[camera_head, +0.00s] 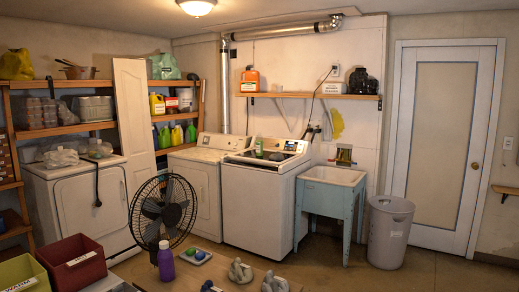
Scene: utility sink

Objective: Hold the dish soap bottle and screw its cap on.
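Neither of my grippers can be made out.
A black fan (163,211) stands behind the purple bottle. Red (73,262) and green (24,274) bins are at left. The sink (333,176) and grey trash can (390,232) stand behind.

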